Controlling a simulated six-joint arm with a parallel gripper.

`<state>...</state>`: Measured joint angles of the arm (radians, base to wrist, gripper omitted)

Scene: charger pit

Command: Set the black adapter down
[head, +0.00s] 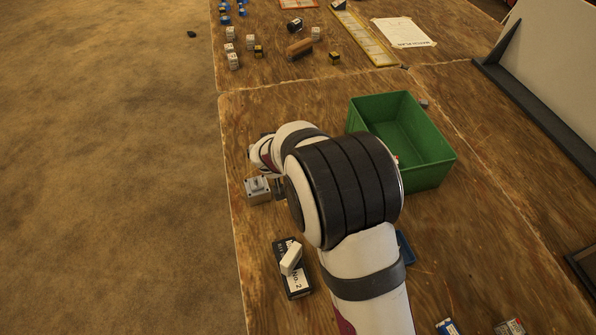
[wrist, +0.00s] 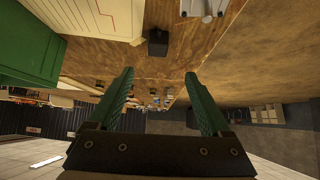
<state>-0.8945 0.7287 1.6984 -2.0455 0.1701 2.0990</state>
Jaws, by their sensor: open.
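My gripper (wrist: 160,73) is open in the wrist view, its two green fingers apart with nothing between them. A small black block (wrist: 157,43), which looks like the black adapter, sits on the wooden table beyond the fingertips, apart from them. In the head view my arm hides the gripper's fingers, and I cannot make out the black adapter clearly there.
A grey metal box (head: 257,191) stands near the table's left edge. A black box marked No. 2 (head: 297,284) has a white block (head: 291,258) on it. A green bin (head: 426,176) stands right of my arm. Blocks (head: 233,61) lie at the back.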

